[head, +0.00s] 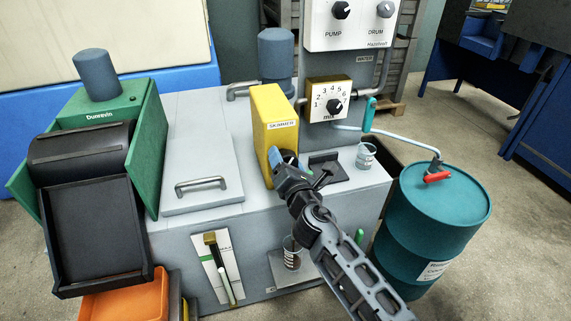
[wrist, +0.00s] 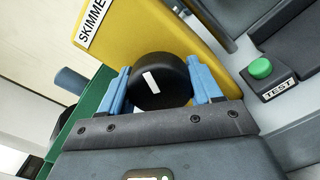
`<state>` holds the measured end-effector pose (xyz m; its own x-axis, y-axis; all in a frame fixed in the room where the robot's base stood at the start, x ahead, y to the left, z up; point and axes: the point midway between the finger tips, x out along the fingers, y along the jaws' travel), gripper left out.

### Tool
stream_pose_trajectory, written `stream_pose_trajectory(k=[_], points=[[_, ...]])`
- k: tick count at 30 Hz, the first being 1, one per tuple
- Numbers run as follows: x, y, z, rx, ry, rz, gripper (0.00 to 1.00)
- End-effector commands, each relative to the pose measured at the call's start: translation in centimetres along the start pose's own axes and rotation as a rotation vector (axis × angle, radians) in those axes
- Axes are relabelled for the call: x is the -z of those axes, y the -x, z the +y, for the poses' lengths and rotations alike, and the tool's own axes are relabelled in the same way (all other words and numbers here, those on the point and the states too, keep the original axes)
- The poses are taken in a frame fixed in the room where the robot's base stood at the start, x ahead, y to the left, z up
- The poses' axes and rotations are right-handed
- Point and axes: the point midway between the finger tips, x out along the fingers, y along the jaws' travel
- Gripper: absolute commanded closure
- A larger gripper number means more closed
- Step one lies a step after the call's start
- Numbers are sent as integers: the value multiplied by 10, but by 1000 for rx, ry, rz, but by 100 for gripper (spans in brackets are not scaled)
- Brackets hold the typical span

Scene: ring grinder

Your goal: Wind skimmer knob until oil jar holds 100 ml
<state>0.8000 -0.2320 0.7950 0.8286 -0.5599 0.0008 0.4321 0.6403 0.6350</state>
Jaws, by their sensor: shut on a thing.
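The yellow skimmer (head: 274,110) stands on the grey tank top, its label facing me. Its black round knob (wrist: 160,82), with a white mark tilted slightly from upright, sits between the blue fingers of my gripper (wrist: 160,85) in the wrist view. My gripper (head: 280,160) is shut on the knob at the skimmer's lower front; the head view hides the knob behind it. The oil jar (head: 291,254) appears to be the clear beaker on a low shelf at the tank front, with dark liquid inside. My arm partly covers it, and its level against the marks is too small to read.
A second beaker (head: 366,155) stands at the tank's right edge. A green TEST button (wrist: 261,68) is right of the knob. A control panel (head: 350,22), a mix dial (head: 333,106) and a teal drum (head: 432,215) with a red tap are nearby. A handled lid (head: 201,160) lies left.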

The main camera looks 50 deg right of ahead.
Motion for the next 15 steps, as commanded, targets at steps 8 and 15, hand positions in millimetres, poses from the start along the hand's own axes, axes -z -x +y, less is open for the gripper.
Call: stream_pose_trajectory(k=[8, 15], points=[[3, 0, -2, 1, -264, 2, 67], [4, 1, -2, 1, -492, 2, 67]])
